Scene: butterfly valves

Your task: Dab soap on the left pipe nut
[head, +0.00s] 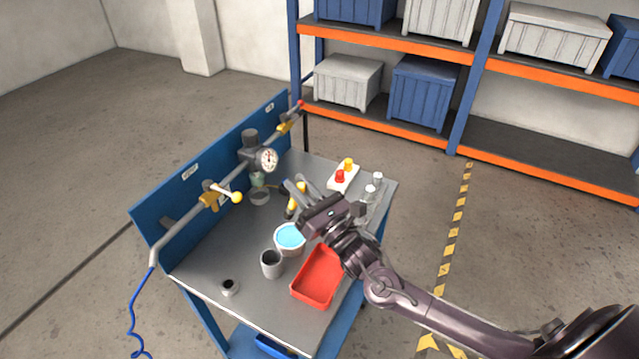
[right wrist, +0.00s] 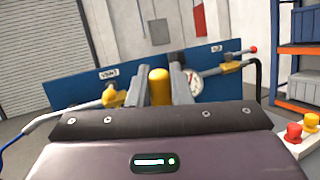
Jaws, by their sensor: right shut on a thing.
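The pipe runs along the blue back panel (head: 215,158). The left brass fitting (head: 212,195) sits on the pipe beside a lever with a yellow ball end (head: 236,197). The nut itself is too small to make out clearly. My right gripper (head: 294,193) is shut on a yellow-handled tool, whose yellow handle (right wrist: 160,87) shows between the fingers in the right wrist view. It is above the bench, right of the left fitting and apart from it. The tool's working end is not clear. A pot of light-blue liquid (head: 290,236) stands below the gripper. My left gripper is not in view.
A gauge (head: 267,159) sits on the pipe. On the bench (head: 205,262) are a grey cup (head: 271,263), a small round part (head: 229,287), a red tray (head: 318,276) and a white box with red and yellow buttons (head: 343,177). The bench's front-left area is mostly clear.

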